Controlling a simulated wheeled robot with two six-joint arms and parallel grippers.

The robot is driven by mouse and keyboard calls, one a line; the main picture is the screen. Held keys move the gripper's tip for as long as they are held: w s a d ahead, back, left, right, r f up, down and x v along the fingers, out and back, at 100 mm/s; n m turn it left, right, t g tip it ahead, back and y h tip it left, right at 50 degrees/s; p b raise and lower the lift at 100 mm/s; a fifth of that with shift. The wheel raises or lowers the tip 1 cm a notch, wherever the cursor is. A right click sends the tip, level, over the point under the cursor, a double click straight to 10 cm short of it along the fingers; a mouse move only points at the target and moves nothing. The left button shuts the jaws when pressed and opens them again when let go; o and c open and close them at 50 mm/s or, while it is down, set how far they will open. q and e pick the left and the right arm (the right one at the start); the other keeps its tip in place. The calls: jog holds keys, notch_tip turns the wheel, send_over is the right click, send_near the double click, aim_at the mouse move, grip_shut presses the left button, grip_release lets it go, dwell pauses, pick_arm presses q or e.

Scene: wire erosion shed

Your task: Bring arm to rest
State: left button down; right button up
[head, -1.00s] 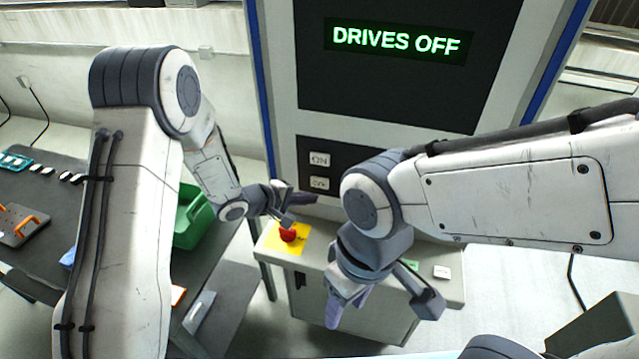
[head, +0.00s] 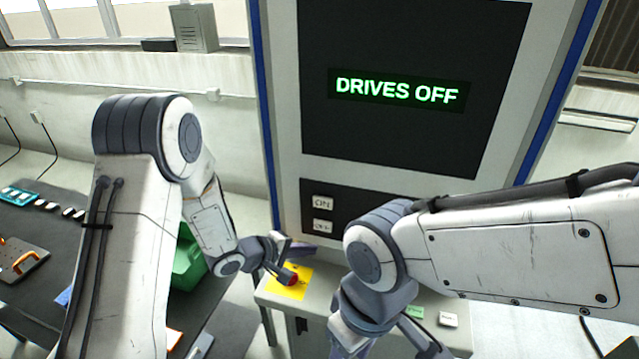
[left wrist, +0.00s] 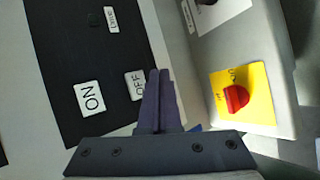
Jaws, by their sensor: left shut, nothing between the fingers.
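My left gripper (head: 300,262) reaches in from the left, in front of the machine's console. In the left wrist view its two fingers (left wrist: 160,85) are together, with nothing between them. My right arm comes in from the right. Its gripper (head: 385,345) is low in the head view and cut by the bottom edge, so its fingertips are hidden.
The machine screen (head: 400,135) reads DRIVES OFF. A red knob (left wrist: 236,98) on a yellow plate (left wrist: 258,82) sits on the console ledge close to my left gripper. A green bin (head: 188,262) and a dark table (head: 45,215) stand at the left.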

pick_arm(q)
jog(key=s+a+f+m+g+y+b, duration=0.1)
jog(key=s+m+g+y+b, duration=0.2)
jog(key=s+m+b, duration=0.4)
jog(key=s+a+m+g+y+b, duration=0.2)
jog(key=s+m+g+y+b, duration=0.2)
jog(key=s, duration=1.9)
jog(key=m+y+b, duration=0.1)
jog(key=m+b, duration=0.2)
jog(key=m, duration=0.2)
jog(key=shift+s+f, duration=0.25)
jog(key=shift+f, duration=0.15)
